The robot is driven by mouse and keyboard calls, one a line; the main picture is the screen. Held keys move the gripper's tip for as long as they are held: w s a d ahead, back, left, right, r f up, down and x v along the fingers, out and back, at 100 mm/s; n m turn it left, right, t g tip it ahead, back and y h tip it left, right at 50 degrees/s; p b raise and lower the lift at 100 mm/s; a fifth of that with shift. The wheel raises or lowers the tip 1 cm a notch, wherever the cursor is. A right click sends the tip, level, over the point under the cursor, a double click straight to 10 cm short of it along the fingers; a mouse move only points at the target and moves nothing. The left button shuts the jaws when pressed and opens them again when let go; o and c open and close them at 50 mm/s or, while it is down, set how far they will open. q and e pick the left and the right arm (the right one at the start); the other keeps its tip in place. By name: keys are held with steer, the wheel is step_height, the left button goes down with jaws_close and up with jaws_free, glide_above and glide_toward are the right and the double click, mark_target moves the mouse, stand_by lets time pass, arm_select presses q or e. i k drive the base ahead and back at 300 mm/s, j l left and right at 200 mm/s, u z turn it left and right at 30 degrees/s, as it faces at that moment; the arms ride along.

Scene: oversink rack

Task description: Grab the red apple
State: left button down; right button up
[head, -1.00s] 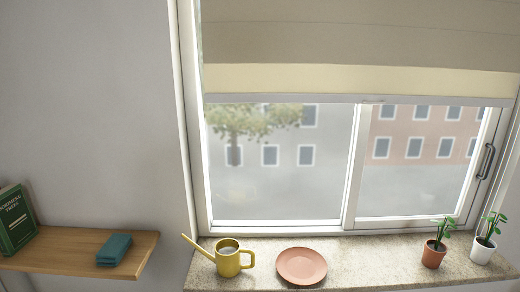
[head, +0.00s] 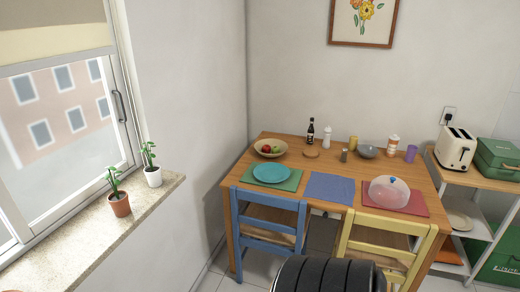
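A wooden bowl (head: 258,151) stands at the back left of the wooden dining table in the head view. A small red apple (head: 266,149) shows inside it, beside a greenish fruit. The bowl's rim hides the lower part of the fruit. Neither of my grippers is in view.
The table (head: 292,149) also holds a teal plate (head: 271,173), a dark bottle (head: 311,131), a grey bowl (head: 368,151) and a clear dome (head: 389,191). A blue chair (head: 268,221) and a yellow chair (head: 385,226) stand at its front. A windowsill (head: 82,236) with potted plants is at left.

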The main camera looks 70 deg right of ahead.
mark_target(265, 148)
steer(key=z, duration=2.25)
steer(key=i+j+u, duration=0.2)
steer(key=i, duration=0.25)
steer(key=i+j+u, duration=0.2)
steer(key=i, duration=0.3)
steer(key=i+j+u, duration=0.2)
steer(key=i, duration=0.3)
